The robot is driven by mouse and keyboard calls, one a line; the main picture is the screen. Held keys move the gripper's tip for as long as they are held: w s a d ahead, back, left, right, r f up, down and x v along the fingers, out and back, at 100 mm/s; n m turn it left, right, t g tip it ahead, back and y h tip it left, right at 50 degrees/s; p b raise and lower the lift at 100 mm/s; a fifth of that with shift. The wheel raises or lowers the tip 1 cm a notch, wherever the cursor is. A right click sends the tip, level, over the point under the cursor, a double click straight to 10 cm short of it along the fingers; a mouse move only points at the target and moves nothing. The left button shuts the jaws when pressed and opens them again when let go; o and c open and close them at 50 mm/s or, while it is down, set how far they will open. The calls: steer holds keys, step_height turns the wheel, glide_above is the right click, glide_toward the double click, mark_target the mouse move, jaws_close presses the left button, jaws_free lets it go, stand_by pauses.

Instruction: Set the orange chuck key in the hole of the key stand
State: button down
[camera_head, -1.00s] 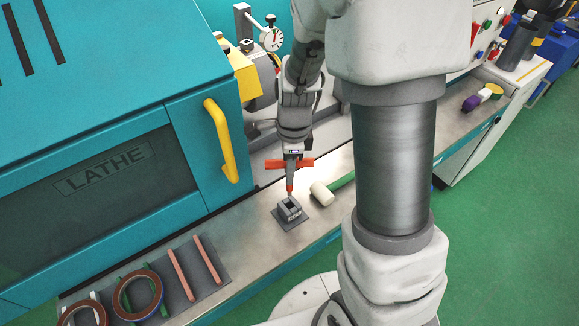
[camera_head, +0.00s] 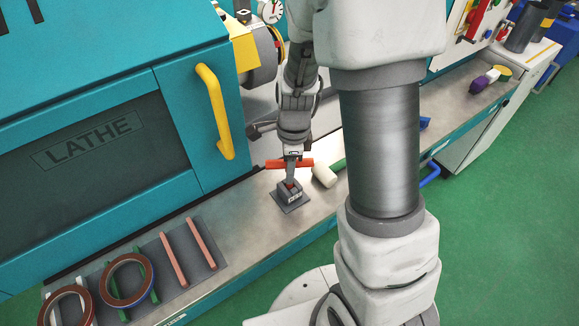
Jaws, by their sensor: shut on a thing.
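The orange chuck key (camera_head: 303,163) is held upright, its crossbar sideways between the jaws of my gripper (camera_head: 291,162). My gripper is shut on it, directly above the grey key stand (camera_head: 289,194). The stand is a small block on a dark square plate on the metal bench. The key's lower end meets the top of the stand and is hidden there. I cannot tell how deep it sits in the hole.
A white-headed mallet (camera_head: 324,176) lies just right of the stand. The teal lathe with its yellow handle (camera_head: 216,112) stands behind left. A dark mat (camera_head: 205,275) with rods and rings lies at front left. A blue object (camera_head: 425,123) shows right of my arm.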

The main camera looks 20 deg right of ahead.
steer(key=shift+f+b, duration=0.4)
steer(key=shift+f, duration=0.2)
stand_by(0.6)
steer(key=c, duration=0.6)
jaws_free()
steer(key=shift+r, duration=0.1)
step_height(320, 180, up, 17)
steer(key=p, duration=0.3)
steer(key=shift+s+d+r, duration=0.15)
steer(key=shift+d, duration=0.3)
